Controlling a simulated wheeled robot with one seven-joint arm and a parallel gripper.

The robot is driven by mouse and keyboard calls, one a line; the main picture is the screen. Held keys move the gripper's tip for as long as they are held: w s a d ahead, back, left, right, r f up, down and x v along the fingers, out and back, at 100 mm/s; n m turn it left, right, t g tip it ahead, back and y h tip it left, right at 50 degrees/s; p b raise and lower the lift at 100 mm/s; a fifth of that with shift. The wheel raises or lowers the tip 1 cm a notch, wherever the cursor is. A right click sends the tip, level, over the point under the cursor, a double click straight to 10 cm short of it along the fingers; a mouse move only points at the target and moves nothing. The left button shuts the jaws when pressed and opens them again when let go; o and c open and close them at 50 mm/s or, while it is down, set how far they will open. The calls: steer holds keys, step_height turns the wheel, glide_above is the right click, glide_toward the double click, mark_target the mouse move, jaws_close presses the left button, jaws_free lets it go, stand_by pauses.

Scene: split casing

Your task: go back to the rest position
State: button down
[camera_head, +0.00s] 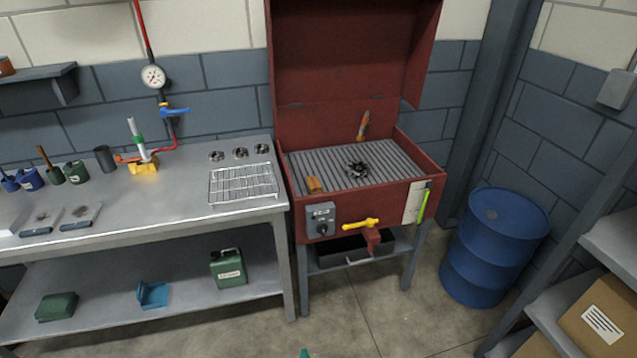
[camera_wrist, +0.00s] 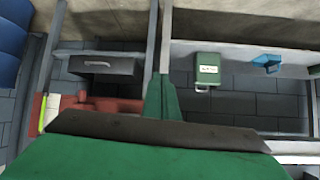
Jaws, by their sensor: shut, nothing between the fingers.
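My gripper (camera_head: 304,352) shows in the head view only as a small green tip at the bottom edge, in front of the bench and the red cabinet. In the wrist view my gripper (camera_wrist: 163,80) is green, and its fingers are together with nothing held. It is apart from everything around it. The rest of my arm is out of the head view.
A steel bench (camera_head: 120,225) stands left, with a wire rack (camera_head: 243,184) on top and a green canister (camera_head: 228,268) on its lower shelf. The open red cabinet (camera_head: 433,160) stands centre, a blue drum (camera_head: 494,245) right. Floor in front is clear.

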steer(key=s+d+r+m+t+h, duration=0.1)
steer(key=s+r, duration=0.3)
steer(key=s, duration=0.6)
steer(key=s+d+r+m+t+h, duration=0.1)
steer(key=s+r, duration=0.3)
steer(key=s, duration=0.7)
steer(key=s+d+r+t, duration=0.1)
steer(key=s+r, duration=0.5)
steer(key=r, duration=0.2)
steer(key=s+d+r+t, duration=0.1)
steer(key=s+r, duration=0.5)
steer(key=r, duration=0.3)
steer(key=shift+d+n+t, duration=0.15)
steer(key=shift+n+t, duration=0.15)
steer(key=shift+n, duration=0.1)
steer(key=shift+r, duration=0.1)
steer(key=shift+s, duration=0.1)
steer(key=c, duration=2.5)
jaws_free()
